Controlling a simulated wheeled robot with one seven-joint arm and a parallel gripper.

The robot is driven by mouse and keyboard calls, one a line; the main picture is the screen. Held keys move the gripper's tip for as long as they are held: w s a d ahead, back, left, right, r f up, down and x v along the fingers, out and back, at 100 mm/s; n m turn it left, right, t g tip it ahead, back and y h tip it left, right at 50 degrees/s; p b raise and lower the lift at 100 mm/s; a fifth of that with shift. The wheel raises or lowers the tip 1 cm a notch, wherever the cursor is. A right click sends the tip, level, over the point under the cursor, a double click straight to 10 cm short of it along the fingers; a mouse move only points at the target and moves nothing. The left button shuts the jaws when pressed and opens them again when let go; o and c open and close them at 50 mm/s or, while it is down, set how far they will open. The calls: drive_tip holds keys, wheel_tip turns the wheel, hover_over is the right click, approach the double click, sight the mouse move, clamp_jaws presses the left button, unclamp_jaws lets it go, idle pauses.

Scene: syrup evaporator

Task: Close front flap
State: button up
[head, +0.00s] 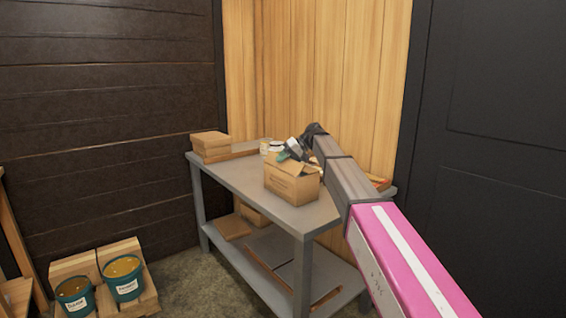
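A cardboard box (291,184) stands on the grey workbench, near its front right part. Its top looks at least partly open, with something teal showing at the opening. Which flaps are up or down is too small to tell, and I cannot make out the front flap clearly. My gripper (290,150) is at the end of my arm, just above and behind the box's top. It is small and dark in this view. I cannot see whether its fingers are open or whether it touches the box.
The grey workbench (235,176) stands against a wooden wall. Closed brown boxes (210,143) sit at its far left, and small white containers (271,145) stand behind the cardboard box. Teal buckets (124,280) stand on wooden crates at the lower left. Floor is free before the bench.

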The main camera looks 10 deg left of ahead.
drive_tip(key=v, duration=1)
drive_tip(key=shift+d+r, duration=0.15)
drive_tip(key=shift+d, duration=0.05)
